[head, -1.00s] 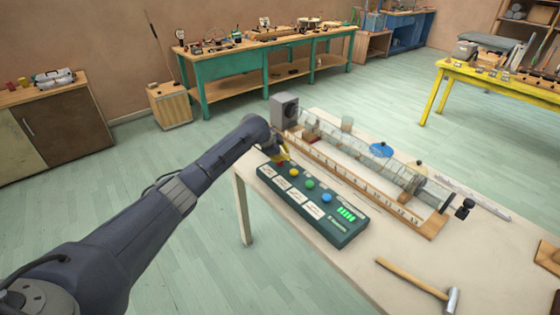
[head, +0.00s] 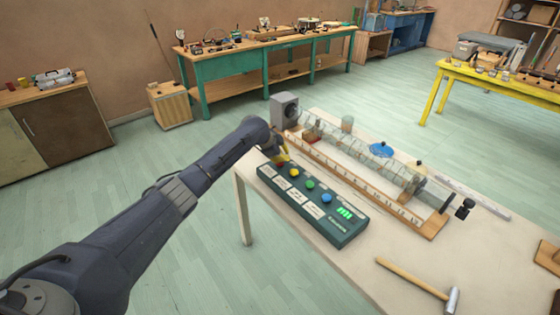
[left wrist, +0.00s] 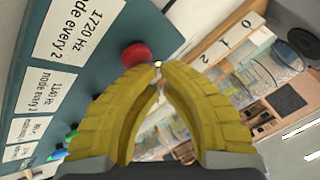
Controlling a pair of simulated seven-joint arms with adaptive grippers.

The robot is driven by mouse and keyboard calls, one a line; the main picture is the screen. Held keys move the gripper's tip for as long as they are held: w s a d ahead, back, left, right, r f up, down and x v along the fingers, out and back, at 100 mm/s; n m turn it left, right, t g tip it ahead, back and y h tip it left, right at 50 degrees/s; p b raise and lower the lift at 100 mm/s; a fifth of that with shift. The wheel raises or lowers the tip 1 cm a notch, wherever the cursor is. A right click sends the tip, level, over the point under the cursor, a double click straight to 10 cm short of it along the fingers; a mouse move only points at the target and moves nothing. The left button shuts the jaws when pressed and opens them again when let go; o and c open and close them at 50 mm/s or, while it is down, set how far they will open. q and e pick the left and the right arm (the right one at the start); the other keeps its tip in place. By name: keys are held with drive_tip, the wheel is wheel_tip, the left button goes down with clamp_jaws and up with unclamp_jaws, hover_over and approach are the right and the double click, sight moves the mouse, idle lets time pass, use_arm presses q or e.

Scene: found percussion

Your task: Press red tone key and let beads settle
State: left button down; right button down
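The red tone key (left wrist: 137,55) is a round button on a dark teal control box (head: 340,236). It sits by the card marked 1720 Hz. My left gripper (left wrist: 158,66) has its two yellow fingers closed tip to tip, with nothing between them. The tips are at the red key's edge in the left wrist view; I cannot tell whether they press it. In the head view the gripper (head: 283,156) is over the box's far left end and mostly hides the key. A long clear tube (head: 355,150) lies behind the box, with wavy heaps of beads along it. My right gripper is out of view.
Yellow (head: 294,173), green (head: 310,185) and blue (head: 326,198) keys line the box beside the red one. A grey speaker (head: 284,108) stands at the tube's far end. A hammer (head: 418,283) lies near the table's front. The table between box and hammer is clear.

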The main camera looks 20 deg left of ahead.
use_arm(q)
drive_tip(key=shift+r, duration=1.15)
drive_tip(key=shift+r, duration=0.1)
drive_tip(key=shift+r, duration=2.4)
drive_tip(key=shift+a, duration=0.1)
